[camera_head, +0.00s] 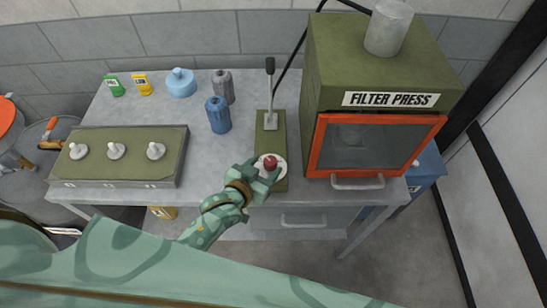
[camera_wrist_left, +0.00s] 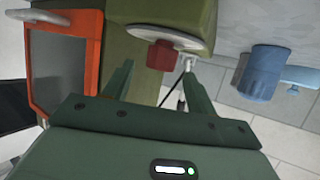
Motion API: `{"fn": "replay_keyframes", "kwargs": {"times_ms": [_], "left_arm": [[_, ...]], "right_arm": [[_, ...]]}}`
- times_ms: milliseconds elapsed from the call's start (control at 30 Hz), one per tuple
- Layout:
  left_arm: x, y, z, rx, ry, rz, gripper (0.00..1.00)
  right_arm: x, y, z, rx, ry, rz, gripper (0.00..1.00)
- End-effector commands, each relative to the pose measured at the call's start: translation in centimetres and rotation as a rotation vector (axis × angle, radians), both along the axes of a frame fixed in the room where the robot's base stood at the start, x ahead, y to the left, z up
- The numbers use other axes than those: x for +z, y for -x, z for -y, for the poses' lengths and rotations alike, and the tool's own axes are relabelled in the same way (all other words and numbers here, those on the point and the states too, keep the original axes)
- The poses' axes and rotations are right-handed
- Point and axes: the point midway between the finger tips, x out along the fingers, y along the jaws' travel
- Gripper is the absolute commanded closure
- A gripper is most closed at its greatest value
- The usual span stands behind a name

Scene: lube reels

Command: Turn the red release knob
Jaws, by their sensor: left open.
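The red release knob (camera_head: 270,163) sits on a pale round plate at the front end of a narrow olive control panel (camera_head: 279,183), with a black-handled lever (camera_head: 270,97) behind it. My left gripper (camera_head: 262,172) is at the knob. In the left wrist view the red knob (camera_wrist_left: 160,55) shows on its pale disc (camera_wrist_left: 165,36), ahead of the two green fingers of my left gripper (camera_wrist_left: 158,86). The fingers are open, with the knob in line with the gap between them. I cannot tell whether they touch it. My right gripper is not in view.
The olive filter press (camera_head: 325,75) with its orange-framed door (camera_head: 315,150) stands close to the right. A box with several pale knobs (camera_head: 120,170) is at left.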

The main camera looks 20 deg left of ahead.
Motion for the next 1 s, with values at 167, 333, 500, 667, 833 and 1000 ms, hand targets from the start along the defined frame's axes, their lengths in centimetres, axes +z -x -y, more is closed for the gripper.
{"fn": "replay_keyframes", "kwargs": {"times_ms": [167,333,500,667,833,1000], "left_arm": [[-1.5,-3.2,0.8,0.0,0.001,0.0,0.43],[-2.1,-4.7,1.2,0.001,0.002,0.0,0.43],[-2.2,-5.0,1.3,0.0,0.002,-0.001,0.43],[-2.1,-5.0,1.3,0.0,0.002,-0.001,0.43],[-2.2,-5.0,1.3,0.0,0.001,0.0,0.88],[-2.1,-5.0,1.3,-0.003,0.001,-0.001,0.88]], "right_arm": [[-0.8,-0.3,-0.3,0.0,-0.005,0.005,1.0],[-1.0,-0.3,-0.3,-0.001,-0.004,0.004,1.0],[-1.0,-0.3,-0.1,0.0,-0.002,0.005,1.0],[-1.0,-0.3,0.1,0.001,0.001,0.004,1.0],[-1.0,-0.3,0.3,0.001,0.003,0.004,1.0],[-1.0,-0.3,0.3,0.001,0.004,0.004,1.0]]}}
